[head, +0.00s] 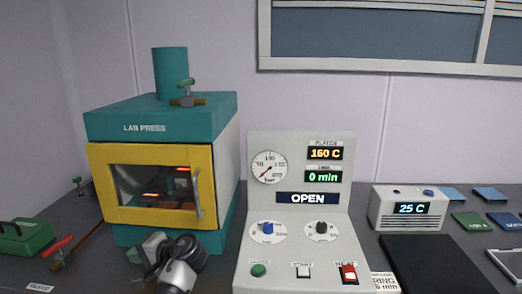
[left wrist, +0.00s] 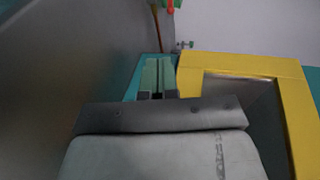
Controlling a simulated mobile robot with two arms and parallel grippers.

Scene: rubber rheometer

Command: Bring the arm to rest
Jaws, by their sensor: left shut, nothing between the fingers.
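My left gripper (head: 153,248) is low in front of the lab press, at the bottom of the head view. My arm partly hides its fingers there. In the left wrist view its two fingers (left wrist: 157,76) are together with nothing between them, left of the press's yellow door frame (left wrist: 240,66). The teal lab press (head: 160,116) stands at the left with its yellow door (head: 111,212) closed and orange glowing parts behind the window. My right gripper is not in view.
A control panel (head: 338,221) reads 160 C, 0 min and OPEN. A grey box (head: 408,222) reading 25 C, a dark plate (head: 436,262) and small coloured pads are at the right. A green toolbox (head: 26,238) and a red-handled tool (head: 57,246) lie at the left.

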